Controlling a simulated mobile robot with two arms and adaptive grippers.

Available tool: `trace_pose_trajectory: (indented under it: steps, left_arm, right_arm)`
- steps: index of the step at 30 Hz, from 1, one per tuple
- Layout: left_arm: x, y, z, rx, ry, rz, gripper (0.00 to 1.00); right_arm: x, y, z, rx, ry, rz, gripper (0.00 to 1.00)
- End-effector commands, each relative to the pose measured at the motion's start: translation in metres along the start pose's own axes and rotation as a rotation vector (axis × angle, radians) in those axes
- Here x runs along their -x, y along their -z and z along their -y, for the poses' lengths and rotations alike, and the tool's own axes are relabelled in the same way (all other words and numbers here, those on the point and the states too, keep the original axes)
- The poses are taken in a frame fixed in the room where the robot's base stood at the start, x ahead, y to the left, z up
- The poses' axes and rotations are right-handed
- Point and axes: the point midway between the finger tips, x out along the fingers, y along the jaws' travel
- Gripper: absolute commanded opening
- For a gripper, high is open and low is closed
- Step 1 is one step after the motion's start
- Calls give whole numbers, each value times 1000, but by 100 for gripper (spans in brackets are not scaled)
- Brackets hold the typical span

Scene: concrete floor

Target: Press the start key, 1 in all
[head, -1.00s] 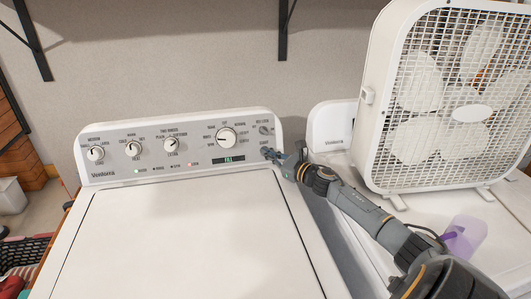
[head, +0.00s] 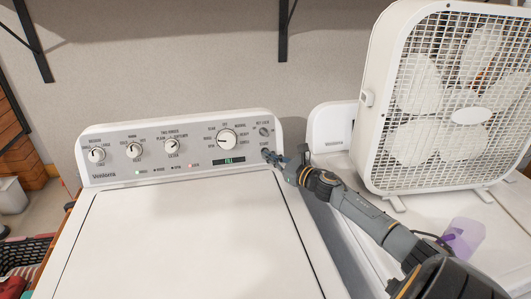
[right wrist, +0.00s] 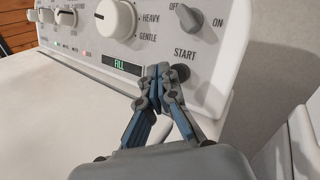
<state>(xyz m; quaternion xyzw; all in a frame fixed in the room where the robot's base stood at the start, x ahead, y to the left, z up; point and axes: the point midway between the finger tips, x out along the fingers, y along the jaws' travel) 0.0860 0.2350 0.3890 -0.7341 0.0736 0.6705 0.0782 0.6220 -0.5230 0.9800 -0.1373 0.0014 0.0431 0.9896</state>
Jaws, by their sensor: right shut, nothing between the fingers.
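The white washer's control panel (head: 190,146) has several dials and a lit display (head: 228,161). In the right wrist view the display (right wrist: 121,65) reads FILL. The dark round start key (right wrist: 182,72) sits under the word START at the panel's right end, just right of the fingertips. My right gripper (head: 268,156) is shut and empty in front of that end. In the right wrist view my gripper's fingertips (right wrist: 160,74) are together, partly overlapping the key's left side; whether they touch it I cannot tell. My left gripper is out of view.
The washer's closed white lid (head: 190,240) is clear. A white box fan (head: 375,110) stands on the neighbouring machine at right, with a translucent purple cup (head: 465,235) in front of it. A dark basket (head: 25,255) is at the lower left.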

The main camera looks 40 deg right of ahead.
Motion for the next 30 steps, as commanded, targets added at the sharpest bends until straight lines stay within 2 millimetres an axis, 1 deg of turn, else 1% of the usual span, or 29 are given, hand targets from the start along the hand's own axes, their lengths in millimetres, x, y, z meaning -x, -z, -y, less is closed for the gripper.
trace_pose_trajectory:
  steps: [1,6,14,30]
  left_arm:
    - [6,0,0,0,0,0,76]
    - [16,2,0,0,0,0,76]
    - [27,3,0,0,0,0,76]
    - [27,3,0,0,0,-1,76]
  right_arm:
    - [4,-4,-2,-1,-2,-2,0]
    - [18,-12,-9,-1,-2,-2,0]
    - [35,-20,-19,-1,-1,-2,0]
    - [37,-20,-20,0,0,-1,0]
